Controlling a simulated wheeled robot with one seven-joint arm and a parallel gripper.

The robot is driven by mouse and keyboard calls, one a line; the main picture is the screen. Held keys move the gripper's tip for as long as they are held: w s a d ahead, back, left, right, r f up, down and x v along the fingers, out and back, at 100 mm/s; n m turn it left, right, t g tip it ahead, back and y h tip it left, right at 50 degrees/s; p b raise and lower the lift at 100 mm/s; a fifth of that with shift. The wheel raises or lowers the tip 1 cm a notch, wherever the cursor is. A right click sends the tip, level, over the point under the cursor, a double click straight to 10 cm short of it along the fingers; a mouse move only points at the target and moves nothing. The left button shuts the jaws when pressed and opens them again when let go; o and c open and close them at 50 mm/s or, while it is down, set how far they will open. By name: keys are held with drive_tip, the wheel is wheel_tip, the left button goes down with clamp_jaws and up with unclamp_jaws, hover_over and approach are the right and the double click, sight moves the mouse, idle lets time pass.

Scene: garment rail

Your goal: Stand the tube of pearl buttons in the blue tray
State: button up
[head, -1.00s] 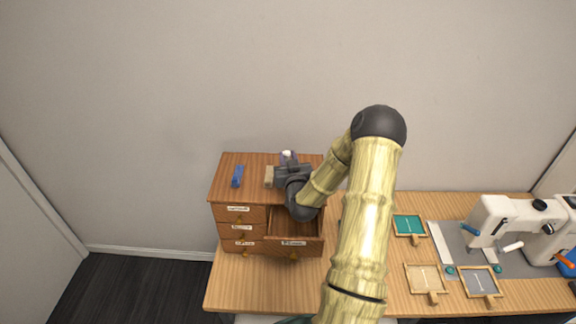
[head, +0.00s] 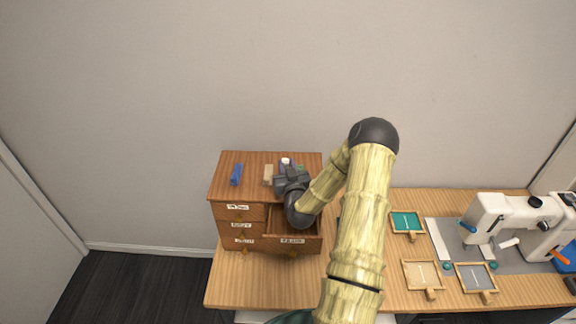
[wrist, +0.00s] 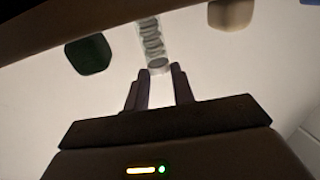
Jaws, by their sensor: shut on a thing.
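The tube of pearl buttons (wrist: 151,38) is clear, with pale discs stacked inside. It appears upside down in the wrist view, among small things on top of the wooden drawer cabinet. My gripper (wrist: 163,70) is shut on the tube's capped end. In the head view my gripper (head: 286,166) is over the cabinet top, and only a whitish bit of the tube shows beside the fingers. Whether the tube touches the cabinet top is unclear.
A blue item (head: 236,175), a tan block (head: 268,174) and a dark green item (wrist: 89,54) stand close to the tube. Teal (head: 405,222) and cream (head: 421,273) trays and a sewing machine (head: 520,220) occupy the table's right.

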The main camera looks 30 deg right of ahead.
drive_tip(key=shift+w+f, duration=0.1)
drive_tip(key=shift+f, duration=0.05)
drive_tip(key=o, duration=1)
drive_tip(key=shift+c, duration=0.2)
drive_tip(key=shift+a+r, duration=0.1)
drive_tip(key=shift+r, duration=0.1)
drive_tip(key=b+v, duration=0.2)
drive_tip(key=v, duration=0.1)
drive_tip(key=b+v, duration=0.1)
drive_tip(key=v, duration=0.2)
drive_tip(key=shift+s+f+b, duration=0.2)
drive_tip(key=shift+s+b, duration=0.15)
drive_tip(key=shift+s, duration=0.05)
drive_tip(key=shift+s+a+r, duration=0.15)
drive_tip(key=shift+s, duration=0.25)
